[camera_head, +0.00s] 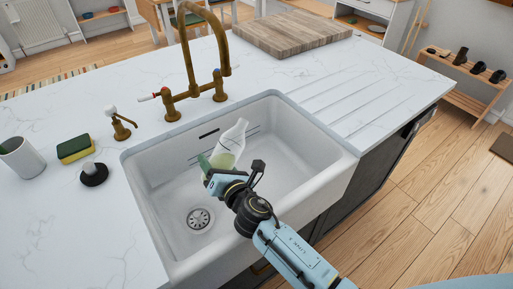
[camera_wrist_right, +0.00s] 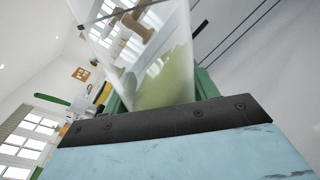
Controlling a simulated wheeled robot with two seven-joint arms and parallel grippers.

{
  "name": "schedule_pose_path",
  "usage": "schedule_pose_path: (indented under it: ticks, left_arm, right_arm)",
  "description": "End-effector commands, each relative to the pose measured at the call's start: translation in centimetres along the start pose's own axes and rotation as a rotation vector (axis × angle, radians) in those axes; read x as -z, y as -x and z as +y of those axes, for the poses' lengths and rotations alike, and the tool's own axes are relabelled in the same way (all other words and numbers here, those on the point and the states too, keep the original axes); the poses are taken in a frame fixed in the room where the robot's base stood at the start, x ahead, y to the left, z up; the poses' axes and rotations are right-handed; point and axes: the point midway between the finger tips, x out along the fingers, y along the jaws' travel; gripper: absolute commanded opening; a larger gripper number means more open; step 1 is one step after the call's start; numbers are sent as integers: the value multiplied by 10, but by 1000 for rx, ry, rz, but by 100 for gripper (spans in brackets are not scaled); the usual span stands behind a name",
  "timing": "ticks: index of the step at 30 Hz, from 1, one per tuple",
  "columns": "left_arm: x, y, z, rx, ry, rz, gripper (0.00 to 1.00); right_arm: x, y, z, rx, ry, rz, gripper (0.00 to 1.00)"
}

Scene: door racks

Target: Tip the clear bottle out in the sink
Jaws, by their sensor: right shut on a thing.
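The clear bottle (camera_head: 232,139) is in my right gripper (camera_head: 214,169), inside the white sink (camera_head: 291,158) and above its floor. It leans, with its narrow end up and to the right and pale green liquid in its lower part. In the right wrist view the clear bottle (camera_wrist_right: 150,52) stands between the green fingers, with green liquid near the jaws. The gripper is shut on it. The drain (camera_head: 199,218) is below and left of the bottle in the head view. My left gripper is not in view.
A brass tap (camera_head: 188,62) rises behind the sink. A soap pump (camera_head: 121,124), a sponge (camera_head: 74,149), a dark-based brush (camera_head: 94,174) and a white cup (camera_head: 21,158) stand left of it. A wooden board (camera_head: 292,33) lies at the back. The ribbed drainer on the right is clear.

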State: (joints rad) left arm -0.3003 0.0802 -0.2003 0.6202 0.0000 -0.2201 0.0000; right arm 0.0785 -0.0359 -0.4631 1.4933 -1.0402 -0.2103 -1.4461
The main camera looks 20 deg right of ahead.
Motion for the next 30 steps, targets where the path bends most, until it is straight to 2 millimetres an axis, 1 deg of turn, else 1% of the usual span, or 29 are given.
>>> schedule_pose_path:
  ticks: [9,12,15,30]
  left_arm:
    - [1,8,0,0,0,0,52]
    - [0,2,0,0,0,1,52]
    - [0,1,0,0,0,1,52]
    - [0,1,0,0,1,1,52]
  right_arm:
    - [5,1,10,-1,-158,24,28]
    - [14,1,9,-2,-209,32,28]
    - [18,1,10,-2,-248,38,28]
    - [23,1,13,-3,-313,48,28]
